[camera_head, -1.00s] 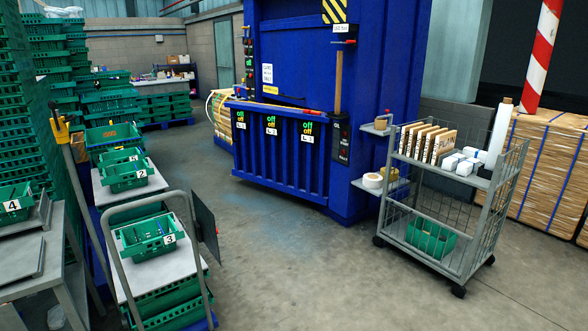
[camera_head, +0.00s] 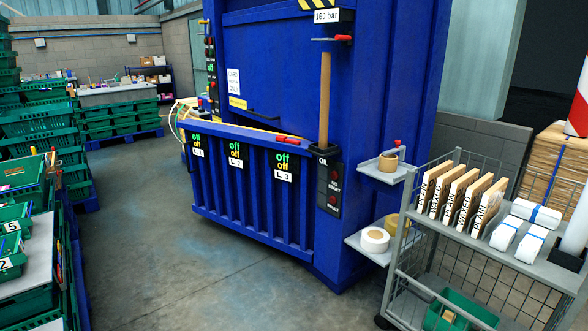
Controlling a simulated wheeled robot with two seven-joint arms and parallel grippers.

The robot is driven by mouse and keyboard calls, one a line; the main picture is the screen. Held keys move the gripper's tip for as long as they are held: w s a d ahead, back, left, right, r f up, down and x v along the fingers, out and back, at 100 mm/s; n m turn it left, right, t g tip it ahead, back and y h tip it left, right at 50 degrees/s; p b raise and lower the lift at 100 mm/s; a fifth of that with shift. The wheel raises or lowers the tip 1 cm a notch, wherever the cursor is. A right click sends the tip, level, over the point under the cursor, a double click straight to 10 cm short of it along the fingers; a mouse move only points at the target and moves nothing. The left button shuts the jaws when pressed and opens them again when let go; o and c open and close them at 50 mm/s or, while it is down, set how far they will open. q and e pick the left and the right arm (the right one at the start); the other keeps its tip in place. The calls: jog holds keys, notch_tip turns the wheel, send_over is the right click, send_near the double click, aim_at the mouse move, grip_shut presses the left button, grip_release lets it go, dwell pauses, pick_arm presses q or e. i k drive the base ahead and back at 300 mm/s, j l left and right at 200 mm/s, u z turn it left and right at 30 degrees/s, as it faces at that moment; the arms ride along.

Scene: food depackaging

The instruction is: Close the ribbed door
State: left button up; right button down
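The ribbed door (camera_head: 250,190) is the low blue panel with upright ribs on the front of the blue baling press (camera_head: 275,60), in the middle of the head view. It bears three black labels reading "off off" with L1, L2 and L3. A red handle (camera_head: 288,139) lies on its top edge near the right end. The door's left end seems to stand out from the press, but I cannot tell how wide any gap is. Neither of my grippers is in view.
A wire trolley (camera_head: 405,270) with boxes and rolls stands close at the right. A control box (camera_head: 329,185) is beside the door's right end. Stacked green crates (camera_head: 40,125) line the left. The concrete floor (camera_head: 150,230) before the door is clear.

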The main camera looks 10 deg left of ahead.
aim_at(249, 201)
jog(key=i+j+u, duration=0.1)
jog(key=i+u, duration=0.2)
jog(key=i, duration=0.25)
jog(key=i+u, duration=0.25)
jog(key=i, duration=0.25)
jog(key=i+l+u, duration=0.1)
jog(key=i+u, duration=0.2)
jog(key=i, duration=0.25)
jog(key=i+l+u, duration=0.3)
jog(key=i, duration=0.2)
jog(key=i+u, duration=0.1)
jog(key=i, duration=1.6)
jog(key=i+l+u, duration=0.15)
jog(key=i, duration=0.7)
